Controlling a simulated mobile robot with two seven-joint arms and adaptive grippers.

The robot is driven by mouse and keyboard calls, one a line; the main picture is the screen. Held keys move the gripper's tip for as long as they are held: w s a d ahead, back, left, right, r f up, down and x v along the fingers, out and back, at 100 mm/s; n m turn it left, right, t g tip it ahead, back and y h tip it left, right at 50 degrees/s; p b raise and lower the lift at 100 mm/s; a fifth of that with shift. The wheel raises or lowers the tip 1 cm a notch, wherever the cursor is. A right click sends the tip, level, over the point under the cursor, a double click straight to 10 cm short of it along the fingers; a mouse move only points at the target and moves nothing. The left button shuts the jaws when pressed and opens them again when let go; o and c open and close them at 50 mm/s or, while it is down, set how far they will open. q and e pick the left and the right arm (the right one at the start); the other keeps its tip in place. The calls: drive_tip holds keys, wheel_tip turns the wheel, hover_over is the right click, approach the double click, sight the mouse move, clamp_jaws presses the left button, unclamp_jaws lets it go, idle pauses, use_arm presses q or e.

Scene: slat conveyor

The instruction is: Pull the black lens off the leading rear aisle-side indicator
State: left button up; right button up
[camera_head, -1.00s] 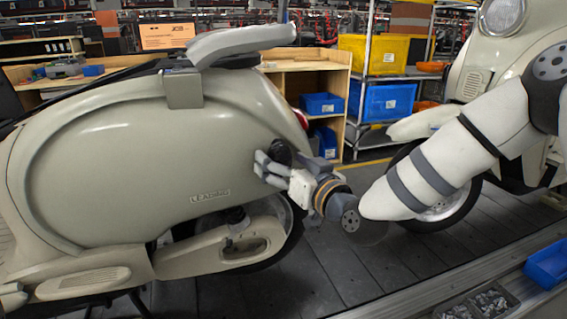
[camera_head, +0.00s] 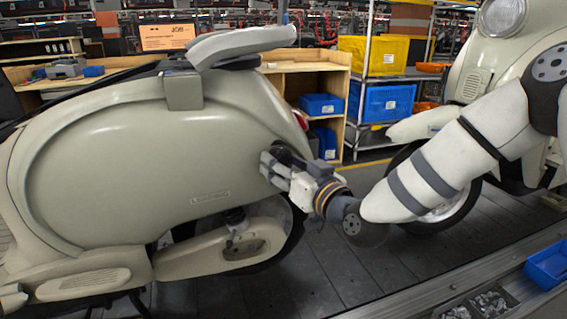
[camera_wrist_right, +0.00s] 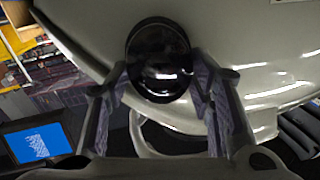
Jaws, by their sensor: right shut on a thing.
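The black lens (camera_wrist_right: 158,62) is round and glossy, at the rear side of the cream scooter (camera_head: 130,150) on the left. In the head view it shows as a dark shape (camera_head: 287,153), partly covered by my fingers. My right gripper (camera_head: 274,166) is shut on it. In the wrist view the two fingers (camera_wrist_right: 160,72) press on either side of the lens, with the cream body panel close behind. Whether the lens still touches its mount is hidden. My left gripper is out of view.
A second scooter (camera_head: 467,85) stands at the right. A wooden bench (camera_head: 310,66) with blue bins and a rack with a yellow bin (camera_head: 373,54) and a blue bin (camera_head: 384,101) stand behind. A blue bin (camera_head: 548,264) and small-parts trays lie at front right. The dark slat floor between is clear.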

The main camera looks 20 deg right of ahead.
sight(283, 159)
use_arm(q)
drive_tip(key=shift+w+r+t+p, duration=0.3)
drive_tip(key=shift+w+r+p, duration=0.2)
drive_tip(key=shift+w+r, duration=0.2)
use_arm(e)
drive_tip(key=shift+v, duration=1.4)
idle(0.3)
drive_tip(key=shift+r, duration=0.25)
drive_tip(key=shift+s+d+r+p, duration=0.1)
drive_tip(key=shift+s+d+p, duration=0.1)
drive_tip(key=shift+s, duration=0.15)
drive_tip(key=shift+s+d+r+p, duration=0.1)
drive_tip(key=shift+s+p, duration=0.1)
drive_tip(key=shift+s, duration=0.4)
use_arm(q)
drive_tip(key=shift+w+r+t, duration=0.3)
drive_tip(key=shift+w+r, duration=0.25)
use_arm(e)
drive_tip(key=shift+f, duration=0.2)
